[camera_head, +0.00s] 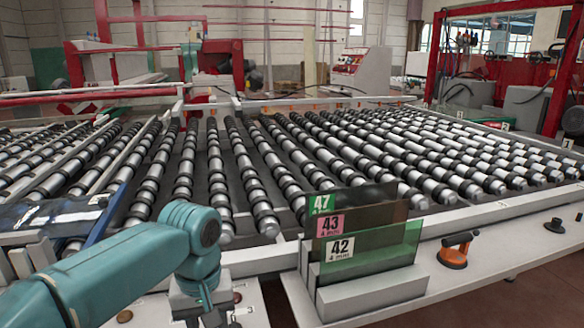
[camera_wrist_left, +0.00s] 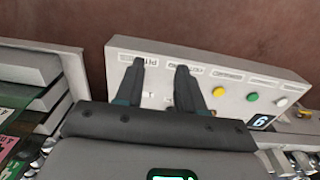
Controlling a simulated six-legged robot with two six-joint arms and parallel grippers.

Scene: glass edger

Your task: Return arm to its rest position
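My left arm (camera_head: 120,270), teal, comes in from the left in the head view and bends down at the wrist. Its gripper (camera_wrist_left: 160,68) shows in the left wrist view as two dark fingers standing apart with nothing between them. The fingers are over a pale control panel (camera_wrist_left: 240,78) with a row of labels and green, yellow and white buttons. Whether the fingertips touch the panel cannot be told. In the head view the gripper is mostly hidden below the wrist. My right arm and gripper do not show.
A white rack (camera_head: 370,292) holds upright glass sheets labelled 47, 43 and 42, just right of my left wrist. A roller table (camera_head: 260,150) fills the middle. An orange-and-black suction cup (camera_head: 453,257) stands on the right ledge. A dark blue item (camera_head: 104,215) lies at left.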

